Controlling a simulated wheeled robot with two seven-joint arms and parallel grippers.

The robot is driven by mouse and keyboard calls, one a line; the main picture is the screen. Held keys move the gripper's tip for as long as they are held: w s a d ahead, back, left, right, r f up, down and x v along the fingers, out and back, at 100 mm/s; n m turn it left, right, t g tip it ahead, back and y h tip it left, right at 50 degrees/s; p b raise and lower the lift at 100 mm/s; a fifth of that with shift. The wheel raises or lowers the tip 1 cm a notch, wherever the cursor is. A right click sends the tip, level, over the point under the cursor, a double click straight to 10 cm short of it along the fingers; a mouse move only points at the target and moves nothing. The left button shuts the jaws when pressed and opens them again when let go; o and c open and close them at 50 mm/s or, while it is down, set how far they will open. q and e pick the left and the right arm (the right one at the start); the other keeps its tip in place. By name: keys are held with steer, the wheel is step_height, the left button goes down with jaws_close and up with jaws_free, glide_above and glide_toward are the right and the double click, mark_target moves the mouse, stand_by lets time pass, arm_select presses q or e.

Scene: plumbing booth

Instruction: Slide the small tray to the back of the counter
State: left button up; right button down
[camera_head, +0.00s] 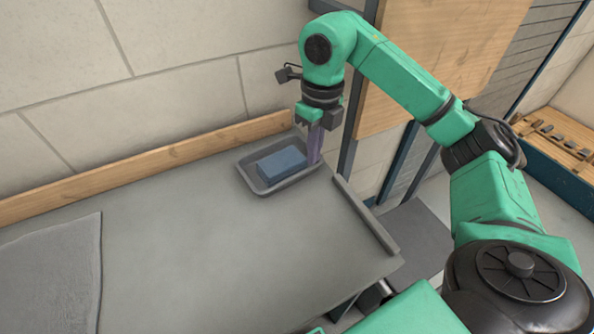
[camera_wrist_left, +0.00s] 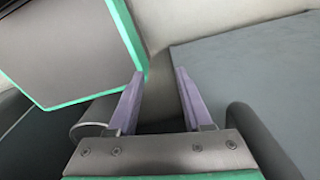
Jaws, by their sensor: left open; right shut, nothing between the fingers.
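The small grey tray (camera_head: 258,186) stands at the back right of the grey counter (camera_head: 220,250), close to the wooden strip along the wall. A blue block (camera_head: 282,164) lies in it. My right gripper (camera_head: 315,158) points down at the tray's right end, its shut fingers empty and at or very near the rim. I cannot tell whether they touch it. In the left wrist view, my left gripper (camera_wrist_left: 158,90) is open with nothing between its fingers. It is not seen in the head view.
A wooden strip (camera_head: 150,170) runs along the counter's back edge. A grey cloth or mat (camera_head: 55,275) lies at the left front. A raised lip (camera_head: 366,215) edges the counter's right side. The middle of the counter is clear. A wooden rack (camera_head: 560,135) stands far right.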

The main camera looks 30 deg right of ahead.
mark_target(303, 186)
steer(key=f, duration=0.7)
steer(key=s+f, duration=0.1)
steer(key=f, duration=0.2)
steer(key=shift+d+f, duration=0.15)
steer(key=shift+f, duration=0.05)
steer(key=w, duration=0.1)
steer(key=w+p, duration=0.1)
steer(key=a, duration=0.1)
steer(key=shift+w+r+p, duration=0.25)
steer(key=shift+w+p, duration=0.05)
steer(key=shift+w, duration=0.1)
steer(key=shift+w+a+f, duration=0.1)
steer(key=shift+w+f, duration=0.1)
steer(key=shift+w, duration=0.35)
arm_select(q)
steer(key=shift+w+a+r, duration=0.1)
steer(key=shift+w+r, duration=0.05)
steer(key=shift+r, duration=0.3)
steer(key=shift+w+a+r, duration=0.1)
steer(key=shift+w+r, duration=0.05)
steer(key=shift+r, duration=0.25)
